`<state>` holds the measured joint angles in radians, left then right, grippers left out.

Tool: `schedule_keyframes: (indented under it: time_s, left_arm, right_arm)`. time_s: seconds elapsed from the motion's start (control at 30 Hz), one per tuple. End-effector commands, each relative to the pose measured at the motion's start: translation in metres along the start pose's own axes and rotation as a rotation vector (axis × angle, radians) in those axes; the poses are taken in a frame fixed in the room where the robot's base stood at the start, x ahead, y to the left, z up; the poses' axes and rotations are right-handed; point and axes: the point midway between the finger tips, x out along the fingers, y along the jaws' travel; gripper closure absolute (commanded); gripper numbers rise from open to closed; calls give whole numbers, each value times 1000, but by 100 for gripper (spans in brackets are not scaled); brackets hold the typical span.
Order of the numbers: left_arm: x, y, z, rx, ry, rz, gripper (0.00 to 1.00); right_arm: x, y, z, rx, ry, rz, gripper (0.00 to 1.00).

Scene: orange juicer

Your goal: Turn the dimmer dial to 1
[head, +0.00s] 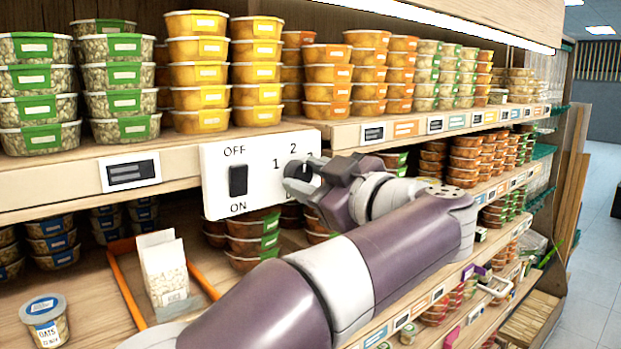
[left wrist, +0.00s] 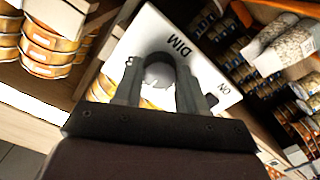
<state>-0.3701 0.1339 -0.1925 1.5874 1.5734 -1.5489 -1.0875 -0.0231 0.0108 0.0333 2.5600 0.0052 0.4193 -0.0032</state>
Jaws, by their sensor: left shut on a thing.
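A white control panel (head: 219,158) is fixed to the front of the shelf edge. It has a black OFF/ON switch (head: 238,180) on its left and the numbers 1, 2 and 3 around the dial on its right. My left gripper (head: 300,180) is at the dial and covers most of it in the head view, so the dial's setting cannot be read. In the left wrist view, the rounded pale dial (left wrist: 158,75) sits between the two fingers, which are closed around it. The panel's DIM label shows beyond them. My right gripper is not in view.
Stacked food tubs (head: 257,70) fill the shelf above the panel. A price tag (head: 130,172) sits left of the panel. Below are a white packet (head: 163,265) in an orange-edged tray and an oats tub (head: 45,320). An open aisle (head: 595,240) lies at right.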

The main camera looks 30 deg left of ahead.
Motion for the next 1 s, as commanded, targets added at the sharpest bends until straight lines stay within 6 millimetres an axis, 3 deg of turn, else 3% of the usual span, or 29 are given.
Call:
schedule_keyframes:
  time_s: [0.57, 1.0]
  left_arm:
    - [0, 0, -2, -59, 4, 3, 90]
    - [0, -2, 1, -379, 5, 4, 90]
  right_arm:
    - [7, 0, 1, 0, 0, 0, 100]
    - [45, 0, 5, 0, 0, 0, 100]
